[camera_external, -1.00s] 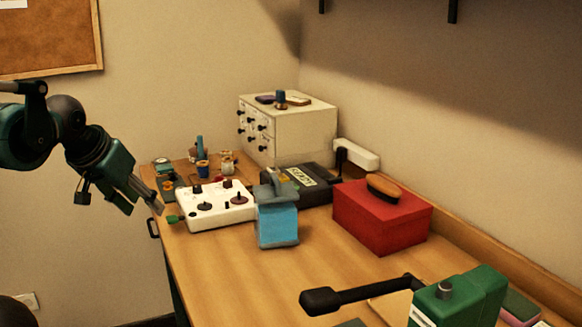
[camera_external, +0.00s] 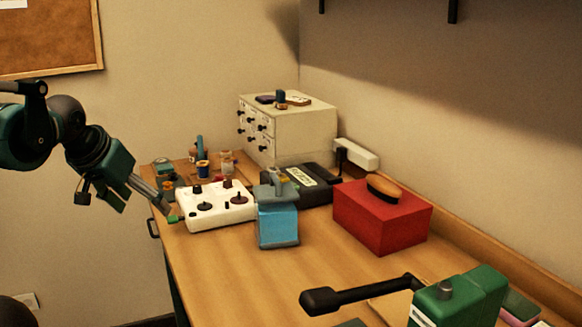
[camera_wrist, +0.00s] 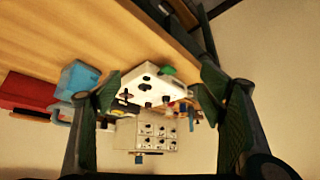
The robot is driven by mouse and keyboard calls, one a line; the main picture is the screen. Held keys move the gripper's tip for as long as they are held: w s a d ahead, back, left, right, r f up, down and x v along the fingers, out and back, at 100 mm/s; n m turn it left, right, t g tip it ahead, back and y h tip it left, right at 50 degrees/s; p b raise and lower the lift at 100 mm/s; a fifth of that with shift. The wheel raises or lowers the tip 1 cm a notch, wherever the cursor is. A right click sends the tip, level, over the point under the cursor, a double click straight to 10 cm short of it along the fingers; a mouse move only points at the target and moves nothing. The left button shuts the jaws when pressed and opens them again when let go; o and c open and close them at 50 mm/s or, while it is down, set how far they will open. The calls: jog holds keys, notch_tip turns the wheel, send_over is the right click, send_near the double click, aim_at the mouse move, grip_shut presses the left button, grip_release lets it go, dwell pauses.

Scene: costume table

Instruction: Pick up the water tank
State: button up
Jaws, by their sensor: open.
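The water tank appears to be the light-blue block-shaped container (camera_external: 278,225) with a grey top and grey base. It stands upright on the table right of the white control box. In the wrist view the blue body (camera_wrist: 78,77) shows at the left, outside the fingers. My gripper (camera_external: 141,203) is open and empty at the table's left edge, well left of the tank and apart from it. Its two dark green fingers are spread in the wrist view (camera_wrist: 158,90), with the white control box between them in the picture.
The white control box (camera_external: 218,215) with dark knobs lies between my gripper and the tank. A dark device (camera_external: 312,190) is behind the tank. A red box (camera_external: 375,225) with a brush is right. A cream drawer cabinet (camera_external: 305,130) stands behind. A green machine (camera_external: 465,298) is in front.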

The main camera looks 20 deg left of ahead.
jog(key=shift+r, duration=2.4)
jog(key=m+g+h+p, duration=0.45)
jog(key=m+p, duration=0.65)
jog(key=p, duration=0.7)
send_near(272, 192)
jog(key=shift+y, duration=0.35)
jog(key=d, duration=0.1)
jog(key=w+d+f, duration=0.1)
jog(key=w+d, duration=0.1)
jog(key=shift+w+d+f, duration=0.2)
jog(key=shift+w+f, duration=0.05)
jog(key=shift+f, duration=0.15)
notch_tip(272, 192, down, 4)
jog(key=shift+d+f, duration=0.1)
jog(key=shift+f, duration=0.75)
